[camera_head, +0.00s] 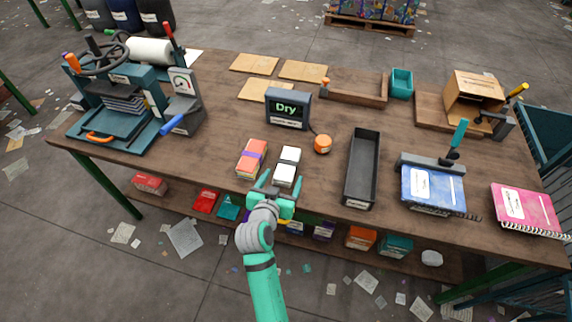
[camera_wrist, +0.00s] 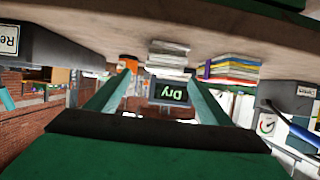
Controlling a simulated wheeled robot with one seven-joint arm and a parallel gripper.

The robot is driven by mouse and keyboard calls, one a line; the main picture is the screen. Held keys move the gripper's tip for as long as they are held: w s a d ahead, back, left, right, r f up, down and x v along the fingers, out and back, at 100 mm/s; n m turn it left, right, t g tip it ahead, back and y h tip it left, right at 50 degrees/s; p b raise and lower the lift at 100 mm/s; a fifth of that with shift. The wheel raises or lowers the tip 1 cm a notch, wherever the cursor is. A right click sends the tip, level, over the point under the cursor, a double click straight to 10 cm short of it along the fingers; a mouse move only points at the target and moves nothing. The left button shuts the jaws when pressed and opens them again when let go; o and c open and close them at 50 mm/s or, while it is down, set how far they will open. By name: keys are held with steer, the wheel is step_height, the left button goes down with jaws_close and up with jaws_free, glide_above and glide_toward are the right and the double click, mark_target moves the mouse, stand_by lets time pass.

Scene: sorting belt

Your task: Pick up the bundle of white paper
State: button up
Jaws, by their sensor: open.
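The bundle of white paper (camera_head: 286,174) lies on the workbench near its front edge, with a dark band across its middle. In the wrist view, which is upside down, the white bundle (camera_wrist: 168,58) shows as a stack beyond the fingertips. My gripper (camera_head: 280,184) is open at the bench's front edge, its two fingers pointing toward the near end of the bundle. In the wrist view my gripper (camera_wrist: 160,85) has nothing between its fingers, and the bundle lines up with the gap. Whether a finger touches it I cannot tell.
A bundle of orange and yellow paper (camera_head: 252,158) with a purple band lies close on the left. A dark long tray (camera_head: 361,170) stands to the right, an orange knob (camera_head: 322,144) and a "Dry" display (camera_head: 288,108) behind. A press (camera_head: 120,100) fills the left end.

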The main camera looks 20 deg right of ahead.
mark_target(287, 169)
steer(key=x, duration=0.4)
steer(key=shift+w, duration=0.2)
steer(key=shift+w+d+f, duration=0.2)
steer(key=shift+w+d, duration=0.2)
steer(key=shift+d, duration=0.05)
steer(key=x, duration=0.4)
steer(key=shift+w+a, duration=0.25)
steer(key=shift+a, duration=0.15)
steer(key=c, duration=1.3)
